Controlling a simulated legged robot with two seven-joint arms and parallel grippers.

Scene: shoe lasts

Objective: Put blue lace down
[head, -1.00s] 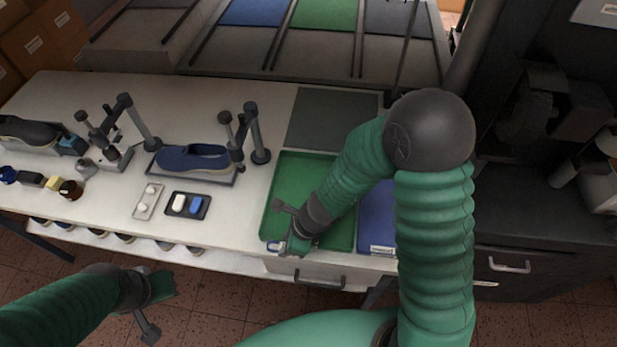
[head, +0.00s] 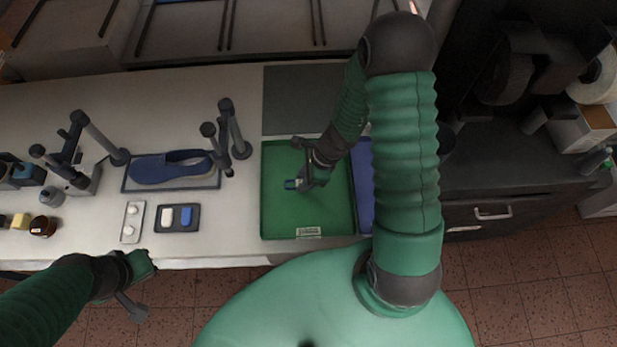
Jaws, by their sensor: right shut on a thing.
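My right gripper (head: 298,185) is over the middle of the green tray (head: 275,220) and is shut on a small blue thing, which I take to be the blue lace (head: 290,184). Only a little of it shows at the fingertips, and I cannot tell whether it touches the tray floor. My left gripper (head: 143,267) hangs in front of the table's front edge at lower left. Whether its jaws are open is unclear.
A dark little tray (head: 161,229) holds a white piece (head: 167,216) and a blue piece (head: 186,216). A blue tray (head: 364,200) sits right of the green one, partly behind my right arm. The green tray looks otherwise empty.

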